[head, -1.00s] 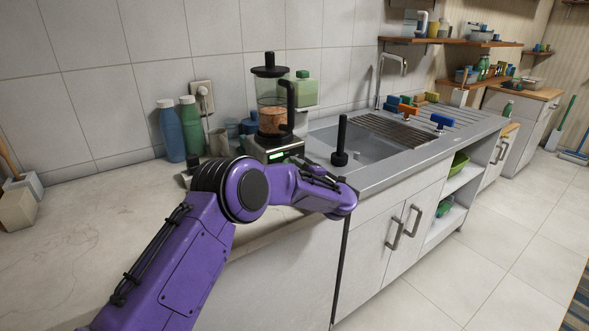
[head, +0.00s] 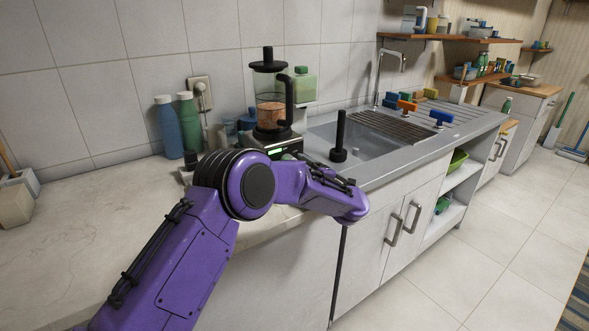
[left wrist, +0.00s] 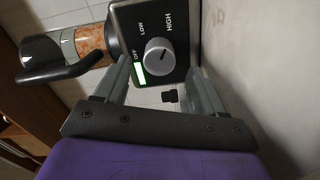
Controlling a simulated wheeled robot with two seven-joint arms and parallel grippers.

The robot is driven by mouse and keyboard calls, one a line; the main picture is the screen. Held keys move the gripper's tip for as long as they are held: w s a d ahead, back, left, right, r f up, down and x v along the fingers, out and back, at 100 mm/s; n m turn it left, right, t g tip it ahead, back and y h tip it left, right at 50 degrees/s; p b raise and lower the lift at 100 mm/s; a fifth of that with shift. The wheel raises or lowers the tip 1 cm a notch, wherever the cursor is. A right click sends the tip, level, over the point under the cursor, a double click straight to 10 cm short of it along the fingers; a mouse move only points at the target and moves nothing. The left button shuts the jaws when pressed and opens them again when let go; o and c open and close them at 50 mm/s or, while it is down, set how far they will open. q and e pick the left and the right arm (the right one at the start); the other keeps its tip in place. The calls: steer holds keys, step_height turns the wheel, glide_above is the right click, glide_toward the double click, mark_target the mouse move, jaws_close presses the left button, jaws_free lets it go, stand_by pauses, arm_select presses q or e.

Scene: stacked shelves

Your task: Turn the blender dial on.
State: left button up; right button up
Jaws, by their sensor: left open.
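The blender (head: 270,105) stands upright on the counter by the wall, with a clear jug of orange-brown contents, black lid and black handle. In the left wrist view its dark front panel (left wrist: 132,28) has a round grey dial (left wrist: 159,56), the words OFF, LOW and HIGH, and a lit green strip beside OFF. I cannot tell surely which word the dial points to. My left gripper (left wrist: 159,69) is open and empty, its fingers on either side of the dial, seemingly apart from it. In the head view my purple arm hides most of this gripper and the dial.
A blue bottle (head: 167,126) and a green bottle (head: 188,122) stand left of the blender. A sink (head: 375,150) with a black upright-handled tool (head: 340,138) at its near edge lies to the right. The front left counter (head: 80,235) is clear.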

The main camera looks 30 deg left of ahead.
arm_select(q)
steer(key=v, duration=0.6)
steer(key=shift+s+d+b, duration=0.1)
steer(key=shift+d+b, duration=0.2)
steer(key=shift+b, duration=0.1)
